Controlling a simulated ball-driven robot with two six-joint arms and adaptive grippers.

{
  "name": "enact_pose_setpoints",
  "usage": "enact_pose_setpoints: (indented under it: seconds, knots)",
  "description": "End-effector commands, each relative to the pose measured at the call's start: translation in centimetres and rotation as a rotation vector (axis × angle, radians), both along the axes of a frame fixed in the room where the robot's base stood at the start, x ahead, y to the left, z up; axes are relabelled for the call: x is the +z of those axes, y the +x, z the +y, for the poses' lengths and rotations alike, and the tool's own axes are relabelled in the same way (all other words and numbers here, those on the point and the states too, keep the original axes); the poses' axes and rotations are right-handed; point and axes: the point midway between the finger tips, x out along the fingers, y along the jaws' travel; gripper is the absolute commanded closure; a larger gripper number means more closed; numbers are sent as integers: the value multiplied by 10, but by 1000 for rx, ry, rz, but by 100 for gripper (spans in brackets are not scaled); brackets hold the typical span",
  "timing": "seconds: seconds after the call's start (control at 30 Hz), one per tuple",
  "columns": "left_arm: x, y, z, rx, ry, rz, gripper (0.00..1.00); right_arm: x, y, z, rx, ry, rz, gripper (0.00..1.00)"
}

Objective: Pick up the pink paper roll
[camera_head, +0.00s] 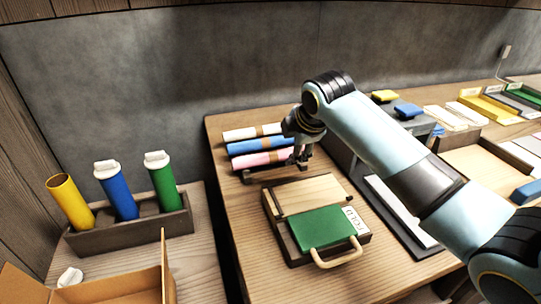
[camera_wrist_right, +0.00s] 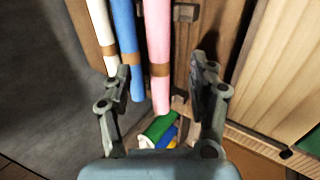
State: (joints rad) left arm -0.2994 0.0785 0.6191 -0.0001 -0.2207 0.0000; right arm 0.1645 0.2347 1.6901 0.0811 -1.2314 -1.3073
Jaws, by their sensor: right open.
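In the right wrist view the pink roll (camera_wrist_right: 158,50) runs between the fingers of my right gripper (camera_wrist_right: 163,85), which is open and empty. The blue roll (camera_wrist_right: 126,45) and the white roll (camera_wrist_right: 103,25) lie beside it, to its left. In the head view my right gripper (camera_head: 300,158) is at the right end of the rolls and partly hides them. Whether a finger touches a roll cannot be told. My left gripper is not in view.
A wooden press-like board with a green plate (camera_head: 322,228) and a handle stands in front of the rolls. A rack (camera_head: 130,236) with yellow, blue and green tubes is at left, above an open cardboard box (camera_head: 110,290). Trays fill the right side.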

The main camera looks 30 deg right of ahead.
Motion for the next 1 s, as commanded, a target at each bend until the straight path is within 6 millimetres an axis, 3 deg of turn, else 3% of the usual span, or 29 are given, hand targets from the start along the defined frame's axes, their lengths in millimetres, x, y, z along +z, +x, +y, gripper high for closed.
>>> enact_pose_setpoints:
  seconds: [0.17, 0.53, 0.8, 1.0]
  knots:
    - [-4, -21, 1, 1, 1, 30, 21, -15, 11, -3, -1, 0, -1, 41]
    - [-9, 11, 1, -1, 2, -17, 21, -55, 39, -10, -2, 0, 0, 41]
    - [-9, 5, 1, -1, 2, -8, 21, -57, 41, -11, -1, 0, -1, 41]
    - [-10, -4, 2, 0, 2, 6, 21, -57, 41, -11, -1, 0, -1, 64]
